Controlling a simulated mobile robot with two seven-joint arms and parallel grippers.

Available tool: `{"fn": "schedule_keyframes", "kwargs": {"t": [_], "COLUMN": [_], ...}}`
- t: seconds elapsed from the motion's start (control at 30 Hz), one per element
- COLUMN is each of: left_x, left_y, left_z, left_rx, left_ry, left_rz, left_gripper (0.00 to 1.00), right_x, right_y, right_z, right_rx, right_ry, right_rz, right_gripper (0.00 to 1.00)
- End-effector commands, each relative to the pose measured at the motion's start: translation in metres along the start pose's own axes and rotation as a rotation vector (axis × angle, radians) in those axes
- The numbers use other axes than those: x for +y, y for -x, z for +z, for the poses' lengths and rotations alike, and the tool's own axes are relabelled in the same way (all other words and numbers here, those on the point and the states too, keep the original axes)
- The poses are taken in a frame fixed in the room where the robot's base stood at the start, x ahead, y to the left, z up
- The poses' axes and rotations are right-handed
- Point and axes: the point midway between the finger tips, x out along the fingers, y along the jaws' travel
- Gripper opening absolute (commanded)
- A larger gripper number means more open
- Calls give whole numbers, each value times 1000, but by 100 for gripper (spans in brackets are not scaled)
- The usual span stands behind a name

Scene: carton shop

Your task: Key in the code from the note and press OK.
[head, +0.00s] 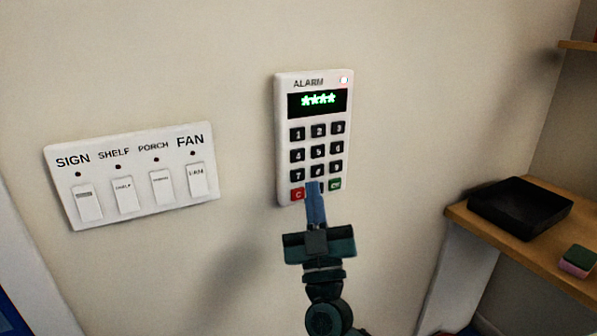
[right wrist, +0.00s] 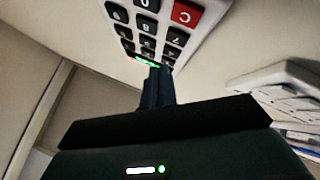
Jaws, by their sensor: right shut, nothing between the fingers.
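The white alarm keypad (head: 283,130) is on the wall, with black number keys, a red C key (head: 297,194) at bottom left and a green key (head: 335,184) at bottom right. In the right wrist view, the keypad (right wrist: 208,32) appears upside down beyond the fingers (right wrist: 158,72). No note is visible. My left gripper is out of view.
A white switch plate (head: 139,207) labelled SIGN, SHELF, PORCH and FAN is left of the keypad. At right, a wooden shelf (head: 470,226) holds a black tray (head: 522,226) and a green and pink sponge (head: 577,261).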

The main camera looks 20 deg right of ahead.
Motion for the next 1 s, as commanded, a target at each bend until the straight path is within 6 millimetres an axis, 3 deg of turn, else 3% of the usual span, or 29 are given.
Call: {"fn": "schedule_keyframes", "kwargs": {"t": [0.33,1.0], "left_x": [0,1], "left_y": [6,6], "left_z": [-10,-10], "left_rx": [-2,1], "left_ry": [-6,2], "left_rz": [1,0], "left_gripper": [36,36], "right_x": [14,14], "right_y": [19,20], "right_z": [-14,-14], "right_rx": [0,0], "right_ry": [1,0], "right_rz": [-1,0], "right_gripper": [0,0]}}
